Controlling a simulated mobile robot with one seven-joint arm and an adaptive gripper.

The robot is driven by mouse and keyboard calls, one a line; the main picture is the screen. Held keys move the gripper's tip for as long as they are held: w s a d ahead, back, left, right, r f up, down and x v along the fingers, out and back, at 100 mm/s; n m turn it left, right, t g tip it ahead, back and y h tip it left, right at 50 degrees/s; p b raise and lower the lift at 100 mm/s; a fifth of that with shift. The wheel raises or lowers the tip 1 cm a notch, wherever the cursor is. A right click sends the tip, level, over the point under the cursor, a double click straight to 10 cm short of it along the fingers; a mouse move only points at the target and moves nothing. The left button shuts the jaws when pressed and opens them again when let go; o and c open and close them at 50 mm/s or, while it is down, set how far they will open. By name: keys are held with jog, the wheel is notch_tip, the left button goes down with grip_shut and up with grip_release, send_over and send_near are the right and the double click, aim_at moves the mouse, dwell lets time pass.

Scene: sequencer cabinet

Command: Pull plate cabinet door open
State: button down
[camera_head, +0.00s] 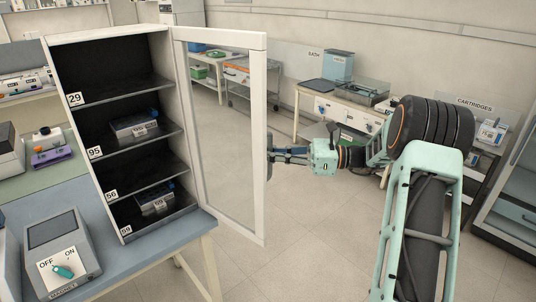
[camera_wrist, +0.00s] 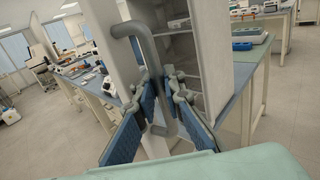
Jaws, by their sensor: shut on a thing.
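The plate cabinet (camera_head: 140,36) stands on a blue-topped bench, with its glass door (camera_head: 257,120) swung wide open on the right side. Its dark shelves carry number labels, and two of them hold plates. My gripper (camera_head: 272,157) is at the outer edge of the door in the head view. In the wrist view, my gripper (camera_wrist: 162,110) has its blue-padded fingers shut on the grey door handle (camera_wrist: 143,45), a bent bar running down between them. The lower part of the handle is partly hidden by the fingers.
A magnet box (camera_head: 62,252) with an OFF/ON knob sits on the bench (camera_head: 175,255) left of the cabinet. A work table (camera_head: 345,125) with equipment stands behind my arm, and a cartridge shelf (camera_head: 480,103) is at the right. The floor (camera_head: 310,240) right of the door is clear.

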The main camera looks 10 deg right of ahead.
jog(key=shift+d, duration=0.15)
jog(key=c, duration=2)
grip_release()
jog(key=v, duration=1.2)
